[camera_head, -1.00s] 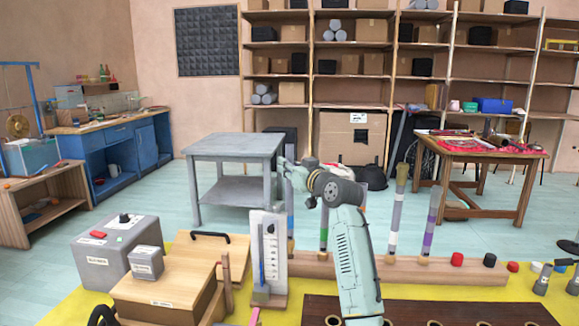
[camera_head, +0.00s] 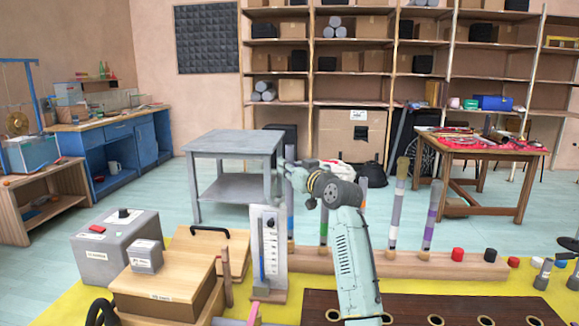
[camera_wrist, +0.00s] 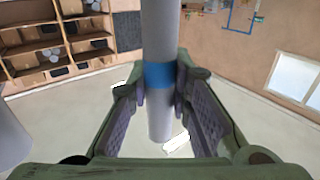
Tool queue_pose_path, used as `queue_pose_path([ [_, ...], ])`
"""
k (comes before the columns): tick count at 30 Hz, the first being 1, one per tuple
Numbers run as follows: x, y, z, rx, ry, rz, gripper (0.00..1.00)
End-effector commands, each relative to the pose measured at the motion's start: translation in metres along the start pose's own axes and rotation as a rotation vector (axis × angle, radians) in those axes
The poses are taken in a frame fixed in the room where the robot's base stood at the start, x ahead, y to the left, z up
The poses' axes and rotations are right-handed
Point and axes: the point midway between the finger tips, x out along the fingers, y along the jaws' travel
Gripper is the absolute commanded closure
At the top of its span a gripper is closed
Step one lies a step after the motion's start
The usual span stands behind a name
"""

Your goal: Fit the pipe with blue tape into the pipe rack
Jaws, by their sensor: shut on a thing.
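In the wrist view my gripper (camera_wrist: 160,104) is shut on a grey pipe with blue tape (camera_wrist: 158,38). The blue band lies between the finger pads and the pipe's lower end shows just below. In the head view my gripper (camera_head: 287,166) is small, above the left end of a long wooden rack (camera_head: 460,268). A grey pipe with a blue band (camera_head: 290,222) shows below it there; I cannot tell if it is the held one. Other pipes stand along the rack, including one with green (camera_head: 323,222), one with white (camera_head: 394,232) and one with purple tape (camera_head: 431,214).
A dark board with round holes (camera_head: 455,306) lies in front. A white gauge panel (camera_head: 268,250) stands left of the rack, near wooden boxes (camera_head: 165,290) and a grey box (camera_head: 112,240). A grey table (camera_head: 235,140) is behind. Red caps (camera_head: 457,254) sit at the right.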

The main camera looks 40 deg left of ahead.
Motion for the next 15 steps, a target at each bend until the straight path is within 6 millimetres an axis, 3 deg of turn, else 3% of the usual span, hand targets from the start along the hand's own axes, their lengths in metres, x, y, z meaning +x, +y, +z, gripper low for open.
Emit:
queue_pose_path([
  [15, 0.000, 0.000, 0.013, 0.000, 0.001, 0.000, 1.00],
])
